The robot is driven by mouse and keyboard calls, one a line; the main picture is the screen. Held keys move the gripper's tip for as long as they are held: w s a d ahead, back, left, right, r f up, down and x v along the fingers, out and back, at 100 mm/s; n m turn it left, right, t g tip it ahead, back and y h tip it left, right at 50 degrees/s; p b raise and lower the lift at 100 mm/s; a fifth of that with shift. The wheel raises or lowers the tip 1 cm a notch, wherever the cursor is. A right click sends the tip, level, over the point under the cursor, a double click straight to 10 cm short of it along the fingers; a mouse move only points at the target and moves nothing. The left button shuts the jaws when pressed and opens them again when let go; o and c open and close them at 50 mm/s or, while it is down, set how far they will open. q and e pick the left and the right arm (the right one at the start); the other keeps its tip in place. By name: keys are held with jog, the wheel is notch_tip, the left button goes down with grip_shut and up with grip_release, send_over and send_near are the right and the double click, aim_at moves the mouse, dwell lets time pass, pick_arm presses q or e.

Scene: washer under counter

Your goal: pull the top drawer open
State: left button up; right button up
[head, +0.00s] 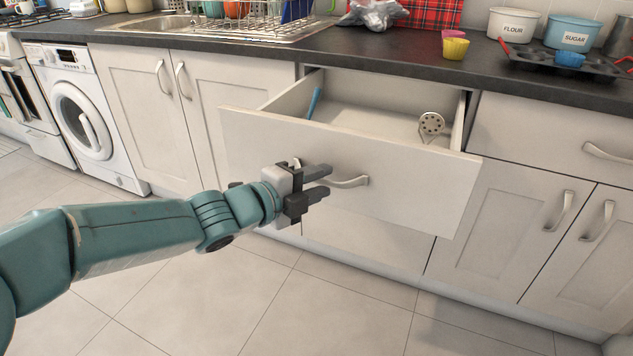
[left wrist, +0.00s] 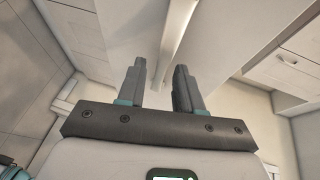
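The top drawer (head: 405,188) stands pulled out from under the counter, with its inside showing. In it lie a blue-handled utensil (head: 314,103) at the left and a metal utensil with a round holed head (head: 431,124) at the right. Its curved metal handle (head: 350,182) is on the front. My left gripper (head: 325,182) is in front of the drawer front, at the left end of the handle. Its two fingers are apart with nothing seen between them. In the left wrist view the fingers (left wrist: 160,85) are also apart, close to a pale bar-like edge. My right gripper is not in view.
Closed cabinets flank the drawer, and a washer (head: 85,115) stands at the left. The tiled floor (head: 270,300) in front is clear.

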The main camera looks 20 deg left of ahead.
pick_arm(q)
jog(key=shift+s+a+r, duration=0.2)
jog(key=shift+s, duration=0.15)
jog(key=p+v, duration=0.5)
jog(key=v, duration=1)
jog(key=shift+s, duration=0.25)
